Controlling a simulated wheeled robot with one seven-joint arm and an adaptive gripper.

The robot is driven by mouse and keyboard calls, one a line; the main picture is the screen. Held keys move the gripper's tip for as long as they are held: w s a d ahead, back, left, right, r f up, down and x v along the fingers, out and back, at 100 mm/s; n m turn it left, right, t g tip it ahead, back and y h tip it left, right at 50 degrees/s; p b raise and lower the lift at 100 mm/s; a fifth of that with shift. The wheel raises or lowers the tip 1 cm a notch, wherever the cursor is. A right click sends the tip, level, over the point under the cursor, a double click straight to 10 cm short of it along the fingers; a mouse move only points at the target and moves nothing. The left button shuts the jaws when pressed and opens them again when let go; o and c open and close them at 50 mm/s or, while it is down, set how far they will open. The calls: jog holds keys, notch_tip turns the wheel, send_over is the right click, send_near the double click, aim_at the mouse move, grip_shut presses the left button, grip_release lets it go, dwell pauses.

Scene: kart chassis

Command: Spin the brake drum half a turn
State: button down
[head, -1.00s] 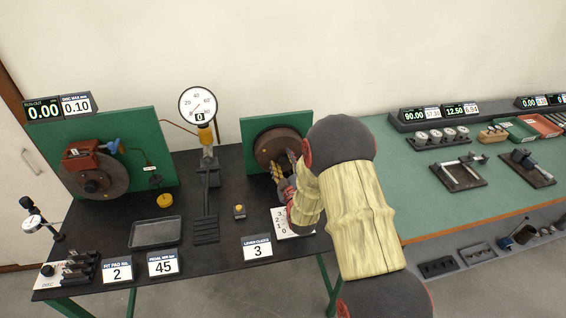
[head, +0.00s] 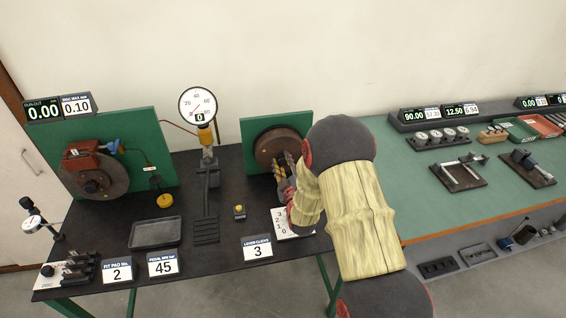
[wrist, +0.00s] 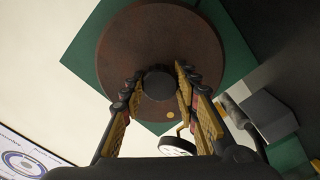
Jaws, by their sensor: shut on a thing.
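The brake drum (head: 266,146) is a rusty brown disc on a green board (head: 247,128) at the back of the black bench, partly hidden by my arm. In the wrist view the drum (wrist: 130,45) fills the upper middle, with a dark round hub (wrist: 160,84) at its centre. A small yellow dot (wrist: 171,115) shows on its face, below the hub. My gripper (head: 286,163) is at the drum's front. In the wrist view its fingers (wrist: 160,76) lie on both sides of the hub, shut on it.
A lever-like part and scale card (head: 281,222) sit below my gripper. A pedal gauge (head: 198,104) stands to the left, and a disc with a red caliper (head: 88,160) further left. A green table (head: 430,205) with tools is on the right.

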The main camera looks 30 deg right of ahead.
jog(key=shift+f+m+b, duration=0.1)
jog(key=shift+m+b, duration=0.8)
jog(key=shift+m, duration=0.3)
jog(key=shift+m+b, duration=0.55)
jog(key=shift+m, duration=0.75)
jog(key=c, duration=1.4)
grip_release()
jog(key=shift+o, duration=0.3)
jog(key=v, duration=1.2)
